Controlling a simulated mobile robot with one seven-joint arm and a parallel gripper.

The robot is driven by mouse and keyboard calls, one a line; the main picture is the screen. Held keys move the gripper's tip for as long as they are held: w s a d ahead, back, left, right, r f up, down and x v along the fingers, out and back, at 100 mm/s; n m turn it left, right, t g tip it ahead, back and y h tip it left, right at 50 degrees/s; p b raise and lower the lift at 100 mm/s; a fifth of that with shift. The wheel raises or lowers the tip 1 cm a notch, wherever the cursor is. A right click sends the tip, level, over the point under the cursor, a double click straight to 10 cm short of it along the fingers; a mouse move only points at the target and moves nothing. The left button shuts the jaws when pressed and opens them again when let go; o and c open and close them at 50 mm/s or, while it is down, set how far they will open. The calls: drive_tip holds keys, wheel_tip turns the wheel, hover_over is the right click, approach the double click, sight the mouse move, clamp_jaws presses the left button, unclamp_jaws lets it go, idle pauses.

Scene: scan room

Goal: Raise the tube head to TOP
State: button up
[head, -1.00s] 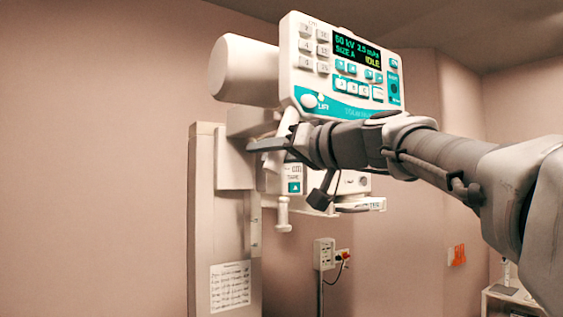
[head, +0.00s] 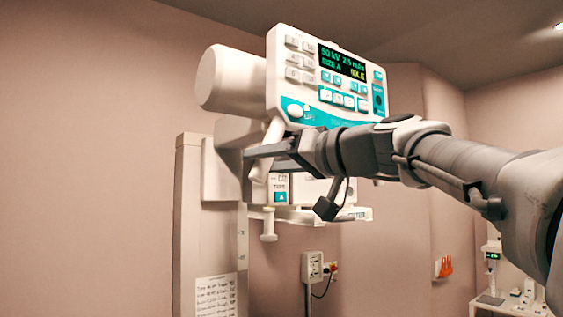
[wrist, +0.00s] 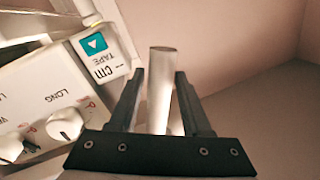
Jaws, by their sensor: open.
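The white tube head (head: 325,75) has a teal-trimmed control panel whose screen reads 50 kV, 2.5 mAs, SIZE A, IDLE. It is mounted near the top of a pale column (head: 203,255). A white handle (head: 267,148) hangs at the panel's lower left. My gripper (head: 248,160) reaches in from the right at the handle, with its fingers apart. In the wrist view the white handle (wrist: 160,95) stands between the two dark open fingers, with a gap visible on each side. The word TOP is not readable anywhere.
A small knob (head: 268,225) hangs under the tube head. A wall socket box (head: 313,267) is below it. A cart (head: 505,300) with small items stands at the lower right. White control knobs (wrist: 65,124) are close to the left finger. The wall left of the column is clear.

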drive_tip(key=b+v, duration=0.2)
drive_tip(key=v, duration=1.2)
drive_tip(key=s+f+m+g+h, duration=0.2)
drive_tip(key=f+h, duration=0.2)
drive_tip(key=f, duration=0.9)
drive_tip(key=s+f+m+g+h, duration=0.2)
drive_tip(key=f+h, duration=0.1)
drive_tip(key=f, duration=1.1)
drive_tip(key=s+d+f+g+h, duration=0.1)
drive_tip(key=s+f+h, duration=0.1)
drive_tip(key=f, duration=0.4)
drive_tip(key=s+d+f+g+h, duration=0.1)
drive_tip(key=s+d+f+h, duration=0.1)
drive_tip(key=s+f, duration=0.2)
drive_tip(key=s+d+f+g+h, duration=0.1)
drive_tip(key=s+f+h, duration=0.1)
drive_tip(key=f, duration=0.8)
drive_tip(key=shift+s+d, duration=0.35)
drive_tip(key=shift+s, duration=0.3)
drive_tip(key=shift+r, duration=0.1)
